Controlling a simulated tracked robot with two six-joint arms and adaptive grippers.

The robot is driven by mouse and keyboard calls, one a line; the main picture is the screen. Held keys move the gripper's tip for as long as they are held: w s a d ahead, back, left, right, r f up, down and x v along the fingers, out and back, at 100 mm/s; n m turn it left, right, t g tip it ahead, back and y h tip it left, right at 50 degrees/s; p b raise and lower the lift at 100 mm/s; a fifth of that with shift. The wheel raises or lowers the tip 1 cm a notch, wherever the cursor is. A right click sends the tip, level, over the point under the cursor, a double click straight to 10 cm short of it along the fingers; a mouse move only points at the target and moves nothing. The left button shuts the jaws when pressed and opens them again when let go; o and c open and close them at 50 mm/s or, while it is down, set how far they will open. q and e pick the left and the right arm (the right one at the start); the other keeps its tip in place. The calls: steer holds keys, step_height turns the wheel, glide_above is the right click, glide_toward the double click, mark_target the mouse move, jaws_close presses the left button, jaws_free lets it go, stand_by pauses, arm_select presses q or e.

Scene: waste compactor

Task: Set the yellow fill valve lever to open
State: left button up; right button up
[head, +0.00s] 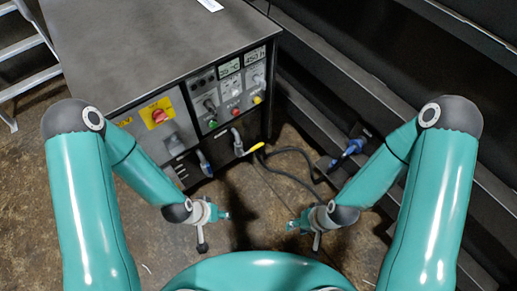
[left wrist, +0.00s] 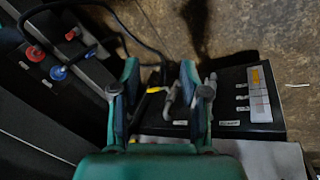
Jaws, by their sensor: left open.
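The yellow fill valve lever (head: 255,148) sits low on the front of the dark cabinet, near its right corner. Its handle points right and slightly up in the head view.
A blue-handled lever (head: 204,163) sits left of the yellow one. Above are a control panel (head: 230,92) and a red rotary switch (head: 158,115). A black hose (head: 290,152) runs right, towards a blue coupling (head: 350,148) on the dark ledge. The floor between my grippers is clear.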

arm_select(q)
steer(key=w+d+f+m+t+b, duration=0.2)
steer(key=w+f+m+t+b, duration=0.15)
steer(key=w+f+b, duration=0.5)
steer(key=w+d+f+m+t+b, duration=0.25)
steer(key=w+f+m+b, duration=0.25)
steer(key=w+f+b, duration=0.4)
steer(key=m+t+y+b, duration=0.1)
steer(key=m+t+b, duration=0.8)
steer(key=b, duration=0.6)
glide_toward(259, 146)
steer(key=shift+m+g, duration=0.4)
steer(key=shift+m, duration=0.05)
steer(key=b+x, duration=0.3)
steer(key=x, duration=0.1)
steer(key=b+x, duration=0.4)
steer(key=x, duration=0.1)
steer(key=shift+w+a+f, duration=0.2)
steer(key=shift+f, duration=0.05)
steer(key=shift+w+d, duration=0.1)
steer(key=shift+w, duration=0.55)
steer(key=shift+r, duration=0.1)
jaws_close()
